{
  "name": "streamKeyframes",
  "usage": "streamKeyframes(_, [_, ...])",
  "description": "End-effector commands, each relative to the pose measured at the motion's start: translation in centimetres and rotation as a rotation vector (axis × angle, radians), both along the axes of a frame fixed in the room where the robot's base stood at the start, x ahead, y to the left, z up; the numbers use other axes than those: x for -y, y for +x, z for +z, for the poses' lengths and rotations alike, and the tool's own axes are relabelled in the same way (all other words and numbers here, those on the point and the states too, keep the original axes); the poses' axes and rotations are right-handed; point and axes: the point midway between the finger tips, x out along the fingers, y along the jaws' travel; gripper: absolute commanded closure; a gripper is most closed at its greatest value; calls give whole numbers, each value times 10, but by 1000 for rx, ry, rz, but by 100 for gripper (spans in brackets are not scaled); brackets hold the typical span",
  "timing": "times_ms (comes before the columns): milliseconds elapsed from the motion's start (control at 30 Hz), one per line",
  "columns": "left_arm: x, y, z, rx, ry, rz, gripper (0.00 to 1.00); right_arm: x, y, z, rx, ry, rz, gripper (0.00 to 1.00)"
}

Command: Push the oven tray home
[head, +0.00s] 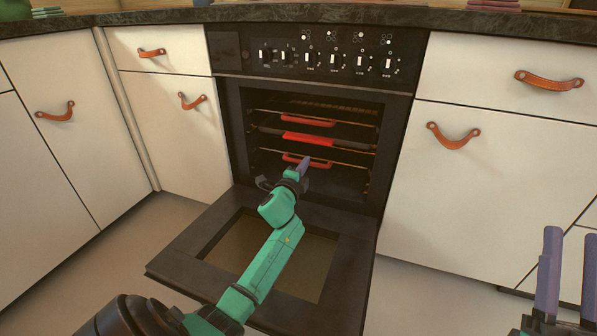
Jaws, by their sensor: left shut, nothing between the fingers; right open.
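The oven stands open, with its dark door (335,275) folded down flat. Inside are trays with red fronts: an upper one (307,123), a middle one (308,138) with a broad bright red part on a dark tray, and a lower one (292,157). Which of them sticks out furthest is hard to tell. My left gripper (304,165) is shut and empty at the oven's mouth, just in front of the lower red handle and partly hiding it. I cannot tell whether they touch. My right gripper (570,268) is open and empty at the lower right, away from the oven.
Wire racks (345,149) run along the oven's sides. The control panel (320,55) with knobs is above the opening. White drawers and cupboards with leather pulls (453,137) flank the oven. A dark countertop (300,13) runs along the top. My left arm reaches over the lowered door.

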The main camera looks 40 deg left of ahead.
Motion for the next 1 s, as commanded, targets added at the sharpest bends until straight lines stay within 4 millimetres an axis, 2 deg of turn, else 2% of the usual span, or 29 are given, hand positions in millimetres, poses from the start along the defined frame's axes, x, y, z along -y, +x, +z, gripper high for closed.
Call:
streamKeyframes(100, [3, -9, 0, -1, -3, 0, 100, -6, 9, -35, -116, -21, 12, 50])
streamKeyframes(300, [8, -24, 1, -2, -2, 0, 100, -14, 15, -96, -302, -55, 35, 50])
streamKeyframes(500, [13, -39, 1, 0, -2, 0, 100, -20, 9, -156, -481, -85, 58, 50])
streamKeyframes(600, [16, -45, 1, 0, -2, 0, 100, -23, 4, -180, -550, -98, 68, 50])
streamKeyframes(700, [17, -49, 0, 0, -1, 0, 100, -24, 0, -197, -597, -106, 75, 50])
streamKeyframes(800, [17, -51, 0, 0, 0, 0, 100, -25, -2, -204, -616, -109, 78, 50])
streamKeyframes(1000, [17, -51, 0, 0, 0, 1, 100, -25, -3, -204, -618, -108, 78, 50])
